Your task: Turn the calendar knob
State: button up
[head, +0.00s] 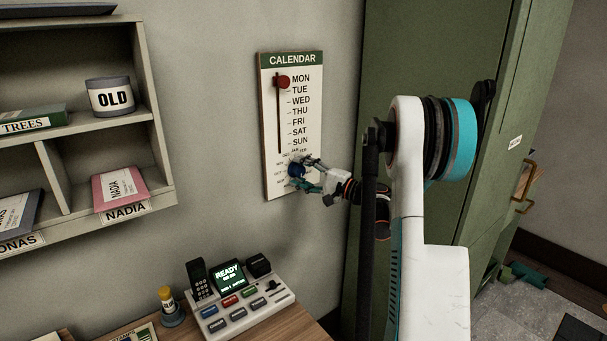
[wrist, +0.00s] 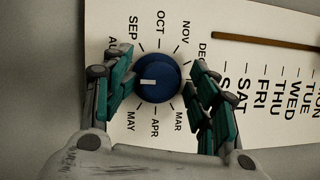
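The calendar board (head: 269,120) hangs on the wall, with a red slider (head: 283,82) at MON. Its blue round knob (head: 295,170) is low on the board, ringed by month names. In the wrist view the knob (wrist: 160,88) has a white mark pointing left, toward labels hidden behind a finger. My gripper (head: 306,173) is at the knob, with its fingers apart on both sides of it. In the wrist view my gripper (wrist: 167,80) has its left finger close to the knob and a gap at the right finger. I cannot tell whether the left finger touches.
A green cabinet (head: 430,50) stands close to the right of the board. A shelf unit (head: 158,130) is on the wall at left. Below, a desk holds a button console (head: 240,307) with a phone handset (head: 198,278) and a small bottle (head: 167,300).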

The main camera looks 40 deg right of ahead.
jog(key=shift+s+d, duration=0.1)
jog(key=shift+s, duration=0.05)
jog(key=v, duration=1.2)
dwell(0.5)
